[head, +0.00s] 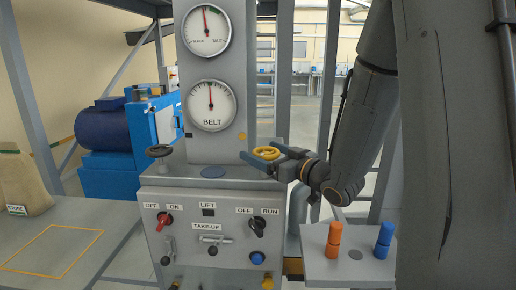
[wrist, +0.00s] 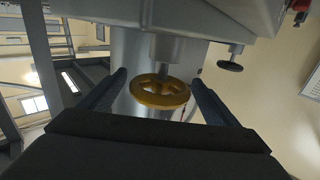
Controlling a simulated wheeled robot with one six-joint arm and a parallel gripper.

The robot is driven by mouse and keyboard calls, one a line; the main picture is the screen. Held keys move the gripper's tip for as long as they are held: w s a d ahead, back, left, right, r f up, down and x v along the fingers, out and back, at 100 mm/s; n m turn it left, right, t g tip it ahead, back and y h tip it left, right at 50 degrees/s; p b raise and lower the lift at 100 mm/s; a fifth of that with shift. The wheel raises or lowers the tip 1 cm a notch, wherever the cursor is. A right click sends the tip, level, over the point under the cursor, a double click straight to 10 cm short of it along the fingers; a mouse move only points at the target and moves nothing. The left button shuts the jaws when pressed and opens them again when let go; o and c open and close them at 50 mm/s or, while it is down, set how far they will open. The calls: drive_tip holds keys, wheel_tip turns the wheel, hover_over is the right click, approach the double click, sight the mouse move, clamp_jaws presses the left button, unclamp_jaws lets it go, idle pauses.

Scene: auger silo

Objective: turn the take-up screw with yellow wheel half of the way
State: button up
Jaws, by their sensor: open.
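The yellow wheel (head: 266,153) of the take-up screw is at the right of the grey control box top in the head view. In the wrist view the yellow wheel (wrist: 160,91) is a spoked ring on a grey shaft, between the two fingers. My gripper (head: 262,157) is open around the wheel, with a finger on each side of it. In the wrist view a gap shows between each finger of the gripper (wrist: 160,85) and the rim. The far side of the wheel is partly hidden in the head view.
A dark handwheel (head: 159,151) stands at the box's left. The panel (head: 210,225) carries switches and a TAKE-UP label. Two gauges (head: 211,105) rise behind. A small shelf (head: 347,265) holds orange (head: 334,238) and blue (head: 384,239) cylinders below my arm. A blue machine (head: 120,140) is at left.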

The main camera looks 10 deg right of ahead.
drive_tip(key=shift+x, duration=1.3)
drive_tip(key=c, duration=1.1)
drive_tip(key=shift+w+d+m+t+h+b, duration=0.1)
drive_tip(key=shift+d+m+t+h+b, duration=0.1)
drive_tip(key=shift+m+t+h+b, duration=0.8)
drive_tip(key=shift+g+h+p, duration=0.3)
drive_tip(key=shift+g+p, duration=0.1)
drive_tip(key=shift+p, duration=0.2)
drive_tip(key=o, duration=1.1)
